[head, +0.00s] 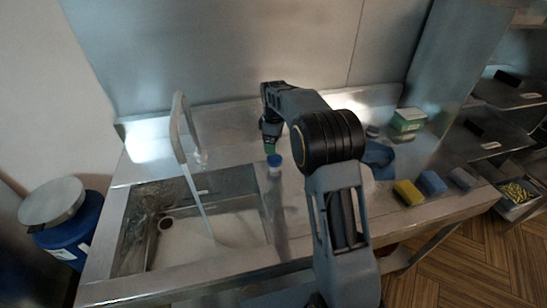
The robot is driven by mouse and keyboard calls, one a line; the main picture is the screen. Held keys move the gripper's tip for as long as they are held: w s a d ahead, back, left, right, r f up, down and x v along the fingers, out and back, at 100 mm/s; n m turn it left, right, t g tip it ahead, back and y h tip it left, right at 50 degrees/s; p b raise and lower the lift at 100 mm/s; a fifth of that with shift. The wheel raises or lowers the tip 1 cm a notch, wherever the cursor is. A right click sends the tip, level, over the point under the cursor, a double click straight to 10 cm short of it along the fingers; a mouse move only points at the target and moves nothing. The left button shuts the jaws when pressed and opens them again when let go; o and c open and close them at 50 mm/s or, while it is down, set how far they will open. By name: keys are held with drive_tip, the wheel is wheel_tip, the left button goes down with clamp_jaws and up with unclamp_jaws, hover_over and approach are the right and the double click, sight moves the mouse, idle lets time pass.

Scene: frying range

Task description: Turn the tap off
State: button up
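The tap (178,112) is a tall pale gooseneck at the back of the steel sink (128,232). A thin pale stream (201,205), which looks like running water, falls from its spout into the basin. A small light-coloured part, perhaps the handle (201,157), shows at the tap's base; its detail is too small to tell. My gripper (270,146) points down to the right of the tap, apart from it, above the counter behind a small blue-capped jar. A green patch shows at its fingertips; I cannot tell whether it is held.
The blue-capped jar (274,162) stands right of the basin. A green-and-white box (407,120), a blue cloth (378,155) and yellow (408,192), blue (431,183) and grey (462,178) sponges lie farther right. A blue bin (76,237) stands left.

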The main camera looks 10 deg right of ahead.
sight(274, 158)
wheel_tip(274, 158, down, 8)
drive_tip(key=shift+r+p, duration=0.1)
drive_tip(key=shift+p, duration=0.35)
drive_tip(key=c, duration=0.9)
drive_tip(key=shift+m, duration=0.3)
drive_tip(key=m+b, duration=0.1)
drive_tip(key=m, duration=0.2)
drive_tip(key=shift+m, duration=0.3)
drive_tip(key=shift+w+m+b, duration=0.1)
drive_tip(key=shift+m+b, duration=0.4)
drive_tip(key=shift+m, duration=1.8)
